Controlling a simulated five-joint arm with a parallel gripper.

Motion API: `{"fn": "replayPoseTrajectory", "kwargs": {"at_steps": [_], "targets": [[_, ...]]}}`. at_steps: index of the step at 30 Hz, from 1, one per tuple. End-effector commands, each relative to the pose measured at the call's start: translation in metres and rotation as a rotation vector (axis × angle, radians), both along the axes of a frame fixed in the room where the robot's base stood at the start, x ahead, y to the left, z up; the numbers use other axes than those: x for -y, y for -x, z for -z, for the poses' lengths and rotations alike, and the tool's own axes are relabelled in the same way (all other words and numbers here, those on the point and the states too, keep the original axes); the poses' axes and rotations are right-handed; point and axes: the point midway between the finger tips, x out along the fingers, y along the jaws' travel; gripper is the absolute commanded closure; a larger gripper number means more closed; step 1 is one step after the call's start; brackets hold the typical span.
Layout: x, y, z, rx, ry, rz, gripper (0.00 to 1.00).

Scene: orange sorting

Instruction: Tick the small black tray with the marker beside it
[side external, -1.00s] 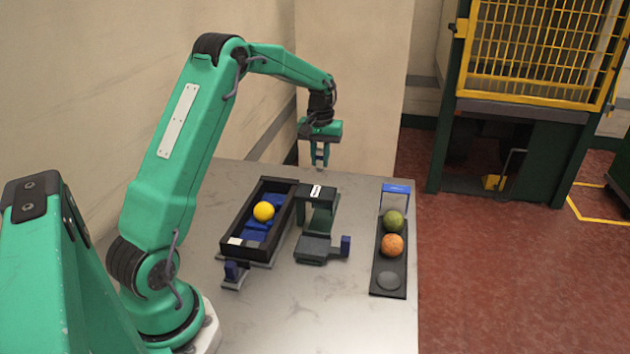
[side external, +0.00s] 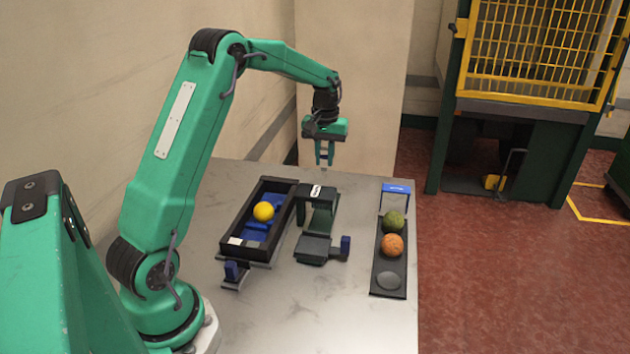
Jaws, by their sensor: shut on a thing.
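My gripper (side external: 324,163) is above the far part of the table, behind the dark green stand, pointing down. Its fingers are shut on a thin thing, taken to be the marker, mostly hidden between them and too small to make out. A narrow black tray (side external: 378,284) with round wells lies at the right of the table. It holds a green ball (side external: 393,222) and an orange ball (side external: 392,245); its near well is empty. A larger black tray (side external: 241,249) with blue inside stands left of the stand and holds a yellow ball (side external: 263,211). My gripper touches neither tray.
A dark green stand (side external: 318,215) with a low plate and a blue block rises between the trays. A blue-topped frame (side external: 396,188) stands at the narrow tray's far end. The front of the grey table (side external: 320,310) is clear.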

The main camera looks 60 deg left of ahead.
Motion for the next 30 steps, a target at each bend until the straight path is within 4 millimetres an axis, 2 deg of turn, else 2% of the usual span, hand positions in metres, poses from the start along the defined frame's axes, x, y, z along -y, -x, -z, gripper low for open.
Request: {"fn": "replayPoseTrajectory", "kwargs": {"at_steps": [5, 11, 21, 30], "targets": [[0.0, 0.011, -0.005, 0.002, -0.001, -0.001, 1.0], [0.0, 0.039, -0.014, 0.002, -0.001, -0.002, 1.0], [0.01, 0.109, -0.028, 0.002, -0.001, -0.002, 1.0], [0.027, 0.173, -0.03, 0.001, -0.001, -0.003, 1.0]]}}
